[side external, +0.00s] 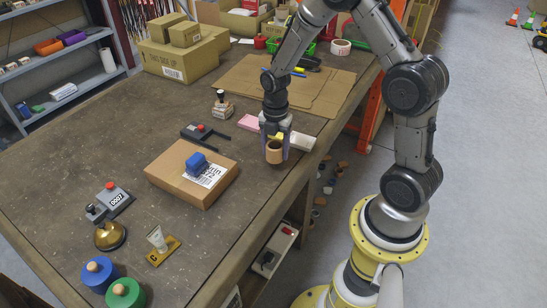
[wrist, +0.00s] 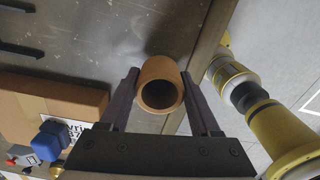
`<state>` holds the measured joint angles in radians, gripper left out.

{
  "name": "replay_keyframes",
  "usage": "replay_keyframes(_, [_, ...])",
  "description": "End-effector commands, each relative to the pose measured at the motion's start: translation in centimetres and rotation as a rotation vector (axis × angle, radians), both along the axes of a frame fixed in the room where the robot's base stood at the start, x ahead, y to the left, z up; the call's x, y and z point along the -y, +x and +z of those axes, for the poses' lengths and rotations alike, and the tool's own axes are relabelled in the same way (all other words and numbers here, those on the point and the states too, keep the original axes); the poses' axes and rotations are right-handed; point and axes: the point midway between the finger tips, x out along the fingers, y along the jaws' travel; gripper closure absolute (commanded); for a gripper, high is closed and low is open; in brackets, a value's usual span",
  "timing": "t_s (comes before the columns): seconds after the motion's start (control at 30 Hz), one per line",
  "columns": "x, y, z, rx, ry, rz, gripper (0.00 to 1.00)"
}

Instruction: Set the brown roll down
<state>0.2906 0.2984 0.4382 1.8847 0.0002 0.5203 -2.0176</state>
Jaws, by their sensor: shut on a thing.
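The brown roll (side external: 274,153) is a short hollow tube, held between the fingers of my gripper (side external: 275,144) near the right edge of the table (side external: 165,106). In the wrist view the roll (wrist: 160,68) shows its open end toward the camera, with a finger of my gripper (wrist: 161,92) on each side. The fingers are shut on it. In the side view the roll appears at or just above the tabletop; I cannot tell whether it touches.
A cardboard box (side external: 163,172) with a blue stamp (side external: 195,163) on it lies left of my gripper. The table edge is close on the right.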

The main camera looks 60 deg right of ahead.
Motion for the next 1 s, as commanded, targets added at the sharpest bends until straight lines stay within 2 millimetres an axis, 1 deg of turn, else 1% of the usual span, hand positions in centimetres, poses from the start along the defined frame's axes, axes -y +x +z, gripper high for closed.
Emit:
replay_keyframes(0.17, [0.2, 0.6, -0.8, -0.001, 0.001, 0.0, 0.92])
replay_keyframes(0.4, [0.2, 0.7, -3.8, -0.001, 0.0, 0.0, 0.92])
replay_keyframes(0.8, [0.2, 0.7, -4.3, -0.001, 0.0, 0.0, 0.92])
replay_keyframes(0.83, [0.2, 0.7, -4.3, 0.0, 0.0, 0.0, 0.31])
replay_keyframes(0.97, [0.2, 0.7, -4.2, 0.0, 0.0, 0.0, 0.08])
replay_keyframes(1.0, [0.2, 0.7, -4.2, 0.0, 0.0, 0.0, 0.07])
